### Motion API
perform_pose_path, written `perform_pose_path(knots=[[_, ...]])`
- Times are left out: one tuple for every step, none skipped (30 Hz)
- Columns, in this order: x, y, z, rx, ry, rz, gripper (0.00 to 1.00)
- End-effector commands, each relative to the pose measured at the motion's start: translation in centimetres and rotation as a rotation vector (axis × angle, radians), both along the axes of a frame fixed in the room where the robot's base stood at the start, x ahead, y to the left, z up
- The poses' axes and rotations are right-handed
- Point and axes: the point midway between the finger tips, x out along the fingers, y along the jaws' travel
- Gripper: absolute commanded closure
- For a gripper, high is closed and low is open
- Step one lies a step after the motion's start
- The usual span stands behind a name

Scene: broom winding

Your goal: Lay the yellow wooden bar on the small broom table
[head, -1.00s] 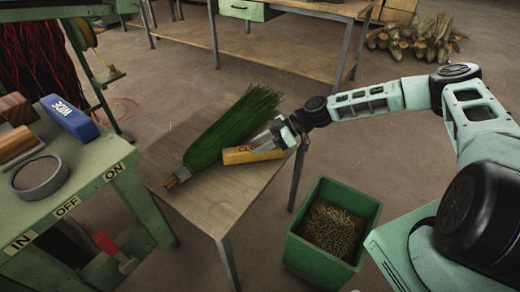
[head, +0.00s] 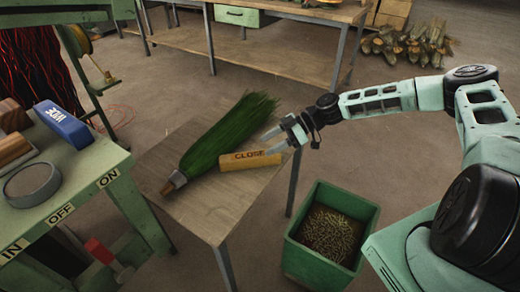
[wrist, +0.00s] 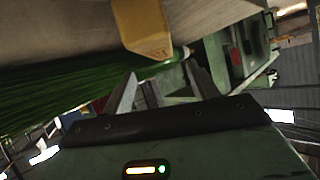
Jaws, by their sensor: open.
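The yellow wooden bar (head: 249,160), marked CLOSE, lies on the small broom table (head: 215,215), beside the green broom head. Its end also shows in the wrist view (wrist: 142,28). My gripper (head: 272,141) is at the right end of the bar, near the table's right edge. Its two fingers are spread and hold nothing. In the wrist view the fingers (wrist: 158,92) stand apart, with the bar's end beyond their tips.
The green broom (head: 228,132) lies across the table behind the bar. A green bin (head: 297,240) of small clippings stands on the floor to the right. A green bench (head: 75,185) at left holds a blue block (head: 66,122), brown blocks and a grey ring (head: 33,184).

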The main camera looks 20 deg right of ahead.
Motion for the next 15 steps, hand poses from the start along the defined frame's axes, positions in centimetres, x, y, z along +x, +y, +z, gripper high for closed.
perform_pose_path(knots=[[0.0,-1.2,0.5,-0.002,-0.002,-0.004,0.41],[-0.1,-1.7,0.8,-0.001,-0.002,-0.004,0.41],[-0.3,-2.4,1.2,-0.002,-0.002,-0.003,0.41],[-0.3,-2.9,1.5,-0.002,-0.002,-0.003,0.41],[-0.4,-3.3,1.7,-0.002,-0.001,-0.003,0.41],[-0.5,-3.9,2.0,-0.002,-0.002,-0.003,0.41],[-0.6,-4.3,2.2,-0.002,-0.001,-0.003,0.41],[-0.6,-4.6,2.4,0.000,-0.001,-0.002,0.41],[-0.7,-5.0,2.7,0.000,-0.001,-0.002,0.41],[-0.7,-5.2,2.8,0.000,-0.001,-0.002,0.41],[-0.7,-5.4,2.9,0.000,-0.001,-0.002,0.41],[-0.8,-5.6,3.1,-0.001,0.000,0.000,0.41],[-0.9,-5.6,3.2,-0.003,0.003,0.003,0.41],[-1.0,-5.4,3.3,-0.008,0.009,0.010,0.41],[-1.2,-4.9,3.4,-0.016,0.022,0.022,0.41]])
